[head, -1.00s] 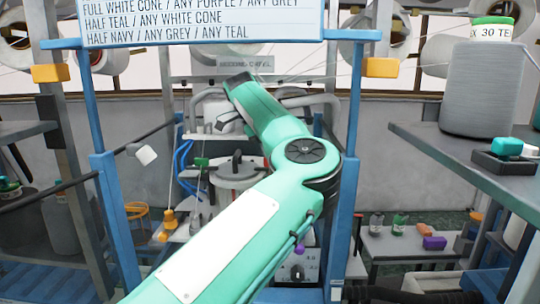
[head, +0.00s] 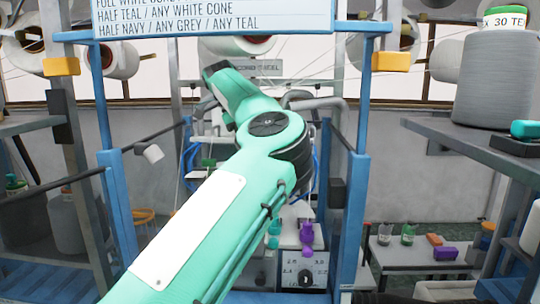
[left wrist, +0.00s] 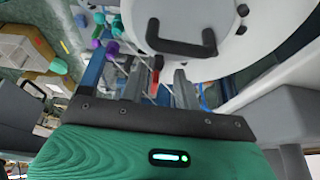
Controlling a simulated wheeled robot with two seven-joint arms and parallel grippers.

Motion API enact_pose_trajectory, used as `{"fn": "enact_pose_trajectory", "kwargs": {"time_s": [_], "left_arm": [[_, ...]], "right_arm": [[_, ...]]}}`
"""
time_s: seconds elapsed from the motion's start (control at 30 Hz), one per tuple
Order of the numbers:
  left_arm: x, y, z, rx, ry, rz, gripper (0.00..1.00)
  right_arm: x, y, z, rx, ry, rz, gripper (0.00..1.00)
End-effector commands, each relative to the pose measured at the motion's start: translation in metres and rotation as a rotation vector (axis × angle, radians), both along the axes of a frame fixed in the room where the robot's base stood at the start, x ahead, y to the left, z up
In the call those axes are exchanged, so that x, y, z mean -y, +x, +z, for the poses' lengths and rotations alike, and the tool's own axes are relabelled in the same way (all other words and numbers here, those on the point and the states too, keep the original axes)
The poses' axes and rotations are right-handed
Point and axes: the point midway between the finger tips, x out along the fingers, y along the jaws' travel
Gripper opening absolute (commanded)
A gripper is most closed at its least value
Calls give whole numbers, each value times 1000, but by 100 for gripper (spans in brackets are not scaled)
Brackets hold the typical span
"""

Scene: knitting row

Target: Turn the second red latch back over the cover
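The round white cover (left wrist: 215,62) with its black handle (left wrist: 180,38) fills the upper part of the left wrist view. A small red piece (left wrist: 155,82), which looks like a latch, shows just below the cover's edge. My left gripper (left wrist: 158,72) is open. Its two grey fingers stand apart on either side of the red piece in that view, with no contact visible. In the head view my green left arm hides the cover, the latches and the left gripper. My right gripper is not in view.
Blue posts (head: 352,200) flank the machine. A grey shelf (head: 470,140) with a large cone stands at right, above a low bench (head: 405,255) holding small items.

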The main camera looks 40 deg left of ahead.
Motion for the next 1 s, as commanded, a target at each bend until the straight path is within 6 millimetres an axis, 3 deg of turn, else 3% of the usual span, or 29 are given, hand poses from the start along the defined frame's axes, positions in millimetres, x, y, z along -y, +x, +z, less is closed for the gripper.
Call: {"fn": "enact_pose_trajectory", "kwargs": {"time_s": [0.1,0.33,1.0], "left_arm": [[-23,-14,-2,1,-1,1,32],[-47,-29,-1,1,-1,0,32],[-52,-31,0,-1,0,0,32]], "right_arm": [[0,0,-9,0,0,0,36],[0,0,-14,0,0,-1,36],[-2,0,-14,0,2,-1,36]]}}
